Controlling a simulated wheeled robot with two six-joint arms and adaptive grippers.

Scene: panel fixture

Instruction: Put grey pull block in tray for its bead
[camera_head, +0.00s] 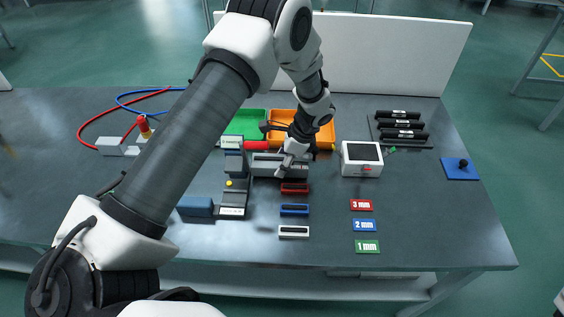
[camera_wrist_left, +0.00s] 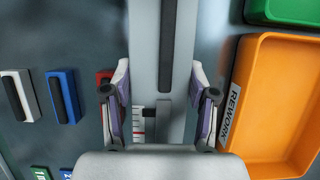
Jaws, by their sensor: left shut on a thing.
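My left gripper (camera_head: 287,168) is over a long grey fixture (camera_head: 262,171) in the middle of the table. In the left wrist view my left gripper (camera_wrist_left: 163,105) has one finger on each side of a grey piece (camera_wrist_left: 165,122); it is shut on it. This looks like the grey pull block, but its outline merges with the grey bar with a black slot (camera_wrist_left: 179,45). A small red-marked scale shows beside it. The green tray (camera_head: 246,122) and the orange tray (camera_head: 284,116) stand behind the gripper. The orange tray's label reads REWORK in the wrist view. My right gripper is out of view.
Red, blue and white slotted blocks (camera_head: 294,232) lie in front of the fixture. A white box with a dark screen (camera_head: 362,159) stands to its right. Colored mm cards (camera_head: 365,225) lie farther forward. A grey stand with a yellow knob (camera_head: 229,183) is at left.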

